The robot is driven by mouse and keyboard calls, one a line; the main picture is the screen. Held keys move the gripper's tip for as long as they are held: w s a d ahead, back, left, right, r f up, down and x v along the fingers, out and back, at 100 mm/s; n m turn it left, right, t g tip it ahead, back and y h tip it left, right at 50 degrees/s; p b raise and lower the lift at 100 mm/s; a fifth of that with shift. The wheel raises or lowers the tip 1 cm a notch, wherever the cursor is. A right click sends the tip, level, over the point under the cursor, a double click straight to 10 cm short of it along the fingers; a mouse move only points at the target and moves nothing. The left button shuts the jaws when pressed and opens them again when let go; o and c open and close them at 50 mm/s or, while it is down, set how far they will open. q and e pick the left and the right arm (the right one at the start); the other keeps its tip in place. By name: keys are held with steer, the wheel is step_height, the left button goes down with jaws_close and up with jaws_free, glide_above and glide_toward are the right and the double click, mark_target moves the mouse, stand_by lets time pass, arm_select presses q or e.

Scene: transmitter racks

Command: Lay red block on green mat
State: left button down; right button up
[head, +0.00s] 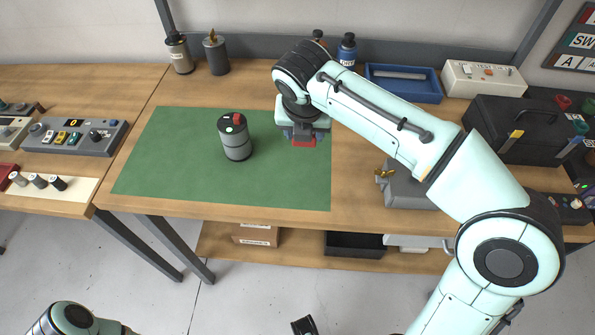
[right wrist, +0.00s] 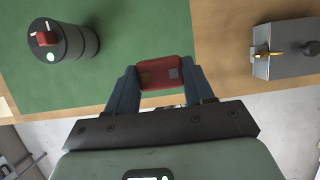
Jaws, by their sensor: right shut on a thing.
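The red block (head: 304,142) is between the fingers of my right gripper (head: 303,134), over the right part of the green mat (head: 180,180). In the right wrist view the red block (right wrist: 165,73) is gripped on both sides by the dark fingers of my right gripper (right wrist: 165,82). Its right end lies near the right edge of the green mat (right wrist: 110,85). I cannot tell how high it is above the mat. The fingers and arm partly hide the block in the head view.
A dark grey cylinder with a red knob (head: 236,138) stands mid-mat, left of the block. A grey box with a brass part (head: 408,190) sits right of the mat. A blue tray (head: 403,84) and black toolbox (head: 520,130) stand farther right. The mat's left and front are clear.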

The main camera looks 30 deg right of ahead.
step_height(320, 180, down, 9)
steer(key=shift+r+b, duration=0.2)
steer(key=shift+b, duration=0.8)
steer(key=shift+f+b, duration=0.65)
steer(key=shift+f, duration=2.05)
steer(key=shift+f, duration=0.1)
steer(key=o, duration=1)
steer(key=shift+o, duration=0.2)
steer(key=p+v, duration=0.2)
steer(key=v, duration=1)
steer(key=shift+p, duration=0.3)
steer(key=shift+s, duration=0.1)
